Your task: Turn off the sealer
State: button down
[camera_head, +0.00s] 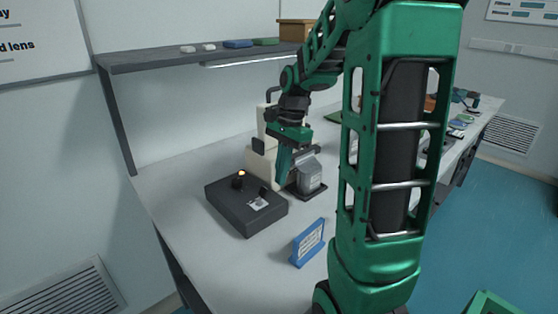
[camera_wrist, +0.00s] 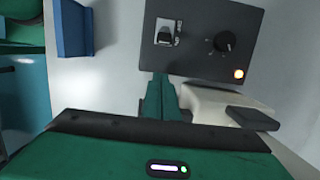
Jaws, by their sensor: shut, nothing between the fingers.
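The sealer's dark grey control box (camera_head: 237,214) sits on the table, and its top also shows in the wrist view (camera_wrist: 200,68). It has a rocker-like switch on a pale plate (camera_head: 260,199) (camera_wrist: 168,32), a black round knob (camera_head: 238,183) (camera_wrist: 222,42) and an orange lamp (camera_head: 241,173) (camera_wrist: 239,74) that glows. A cream machine body (camera_head: 262,163) (camera_wrist: 212,107) stands behind the box. My gripper (camera_head: 282,178) is shut and empty, fingers pointing down beside the box's right edge. In the wrist view its fingertips (camera_wrist: 158,74) appear at the box's edge, below the switch; contact cannot be told.
A grey block-like device on a dark base (camera_head: 308,178) stands close right of my gripper. A small blue sign (camera_head: 308,243) (camera_wrist: 72,28) stands in front. A shelf (camera_head: 180,58) with small items hangs above. The white table (camera_head: 175,185) is clear left of the box.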

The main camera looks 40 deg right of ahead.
aim_at(263, 192)
jog(key=shift+a+f, duration=0.2)
jog(key=shift+f, duration=0.75)
jog(key=shift+a+f, duration=0.2)
jog(key=shift+a, duration=0.1)
jog(key=a+r, duration=0.1)
jog(key=a, duration=0.1)
jog(key=shift+a+r, duration=0.4)
jog(key=shift+a, duration=0.1)
